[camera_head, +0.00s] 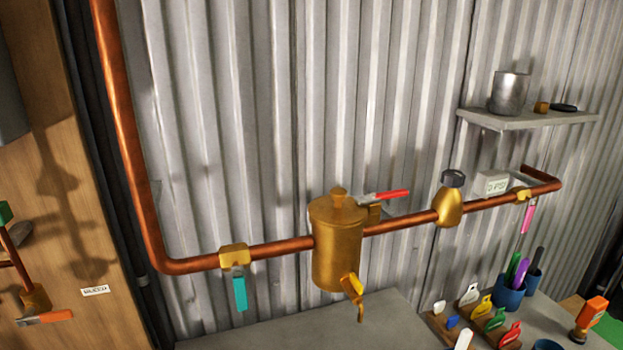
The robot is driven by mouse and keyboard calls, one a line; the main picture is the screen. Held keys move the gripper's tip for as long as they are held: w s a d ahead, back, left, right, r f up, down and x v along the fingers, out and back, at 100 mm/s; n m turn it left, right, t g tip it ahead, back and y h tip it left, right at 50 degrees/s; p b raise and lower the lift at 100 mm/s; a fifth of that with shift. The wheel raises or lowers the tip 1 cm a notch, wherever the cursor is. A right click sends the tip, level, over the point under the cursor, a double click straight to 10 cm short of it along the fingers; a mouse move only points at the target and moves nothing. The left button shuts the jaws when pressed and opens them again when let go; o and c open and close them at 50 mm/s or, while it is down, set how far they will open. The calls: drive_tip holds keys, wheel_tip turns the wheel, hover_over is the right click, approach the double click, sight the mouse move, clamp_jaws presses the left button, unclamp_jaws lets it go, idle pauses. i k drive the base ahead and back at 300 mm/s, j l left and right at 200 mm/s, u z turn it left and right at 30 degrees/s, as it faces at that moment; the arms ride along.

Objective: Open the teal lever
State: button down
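The teal lever (240,291) hangs straight down from a brass valve (234,256) on the copper pipe (280,248), left of the brass canister. The lever stands at about a right angle to the pipe. Nothing touches it and it is in plain sight. My gripper is not in view.
A brass canister (337,240) with a red lever (388,196) and a yellow tap (352,284) sits mid-pipe. A pink lever (528,217) hangs at right. Tags and blue cups (508,292) crowd the grey bench (290,325). Space before the teal lever looks clear.

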sight(239, 278)
drive_tip(key=u, duration=1.2)
drive_tip(key=l+u, duration=0.3)
drive_tip(key=l, duration=0.45)
drive_tip(key=k, duration=0.05)
